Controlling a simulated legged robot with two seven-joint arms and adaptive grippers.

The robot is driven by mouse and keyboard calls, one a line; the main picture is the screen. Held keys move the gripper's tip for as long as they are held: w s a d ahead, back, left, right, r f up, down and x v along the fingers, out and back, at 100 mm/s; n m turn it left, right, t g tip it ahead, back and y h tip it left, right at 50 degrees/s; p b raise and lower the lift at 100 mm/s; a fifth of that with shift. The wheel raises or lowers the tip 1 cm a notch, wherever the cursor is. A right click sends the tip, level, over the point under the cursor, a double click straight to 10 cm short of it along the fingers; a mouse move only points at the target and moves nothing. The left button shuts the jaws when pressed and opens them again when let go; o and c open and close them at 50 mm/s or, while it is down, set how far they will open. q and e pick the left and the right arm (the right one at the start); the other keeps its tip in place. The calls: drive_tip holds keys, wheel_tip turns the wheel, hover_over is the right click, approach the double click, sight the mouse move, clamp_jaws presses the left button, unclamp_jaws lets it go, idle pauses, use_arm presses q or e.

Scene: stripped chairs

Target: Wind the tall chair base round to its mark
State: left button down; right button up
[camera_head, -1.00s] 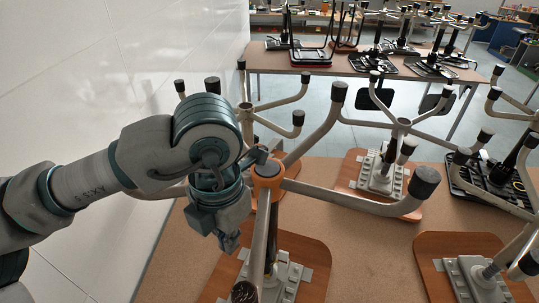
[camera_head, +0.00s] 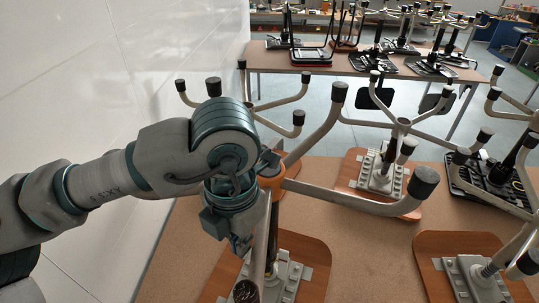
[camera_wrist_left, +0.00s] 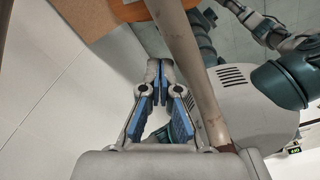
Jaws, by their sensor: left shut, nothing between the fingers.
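One leg (camera_head: 350,198) reaches right, another (camera_head: 314,138) reaches back right, and one (camera_head: 261,240) comes toward me. My left gripper (camera_head: 240,248) is shut and empty, pointing down just left of the near leg. In the left wrist view the shut fingertips (camera_wrist_left: 160,68) are beside a leg tube (camera_wrist_left: 190,70); I cannot tell whether they touch it. My forearm hides the left part of the base. I cannot make out a mark. My right gripper is out of view.
Another upturned chair base (camera_head: 402,125) stands behind on a wooden board, and one more (camera_head: 482,272) is at the right. A white wall (camera_head: 90,80) runs close along the left. Tables with stacked chair parts stand at the back. Some brown tabletop (camera_head: 370,255) is bare.

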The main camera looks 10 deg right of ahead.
use_arm(q)
drive_tip(key=shift+s+d, duration=0.4)
drive_tip(key=shift+d, duration=0.3)
idle(0.5)
drive_tip(key=shift+s+d+p, duration=0.3)
drive_tip(key=shift+d+p, duration=0.05)
drive_tip(key=shift+d, duration=0.35)
drive_tip(key=shift+s+d+p, duration=0.25)
drive_tip(key=shift+d+p, duration=0.05)
drive_tip(key=shift+d, duration=0.35)
drive_tip(key=shift+d, duration=0.15)
drive_tip(key=shift+s+d+p, duration=0.2)
drive_tip(key=shift+d+p, duration=0.4)
drive_tip(key=shift+d, duration=0.65)
drive_tip(key=shift+d, duration=0.15)
